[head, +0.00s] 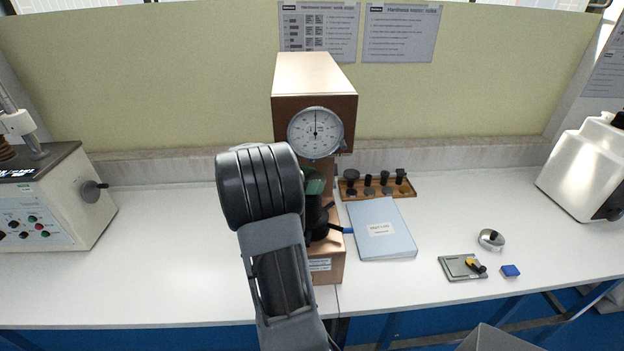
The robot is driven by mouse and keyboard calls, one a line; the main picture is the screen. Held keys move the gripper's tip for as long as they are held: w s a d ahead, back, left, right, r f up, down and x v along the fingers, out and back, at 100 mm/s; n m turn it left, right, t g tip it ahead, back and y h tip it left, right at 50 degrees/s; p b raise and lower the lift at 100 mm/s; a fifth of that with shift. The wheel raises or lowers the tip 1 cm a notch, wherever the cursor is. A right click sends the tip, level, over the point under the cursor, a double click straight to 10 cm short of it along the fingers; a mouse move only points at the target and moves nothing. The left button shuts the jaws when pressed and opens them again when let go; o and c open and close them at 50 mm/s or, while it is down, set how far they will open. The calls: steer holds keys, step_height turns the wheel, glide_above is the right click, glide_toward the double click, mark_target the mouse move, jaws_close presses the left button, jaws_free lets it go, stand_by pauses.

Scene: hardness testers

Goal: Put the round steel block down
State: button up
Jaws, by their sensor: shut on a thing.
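My gripper (322,218) is mostly hidden behind my own dark arm, in front of the brown hardness tester (315,82) with the round dial. Only some black parts of it show at the tester's working gap, beside the arm. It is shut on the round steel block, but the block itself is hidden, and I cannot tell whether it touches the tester. The tester's lower body (328,266) shows below and to the right of the arm.
A wooden rack (408,193) with several dark fittings and a blue folder (381,229) lie right of the tester. A grey plate (458,272), blue block (510,271) and shiny metal item (491,239) lie farther right. Machines stand at both ends.

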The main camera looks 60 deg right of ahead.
steer(key=o, duration=1.1)
steer(key=shift+f+b, duration=0.25)
steer(key=shift+b, duration=0.75)
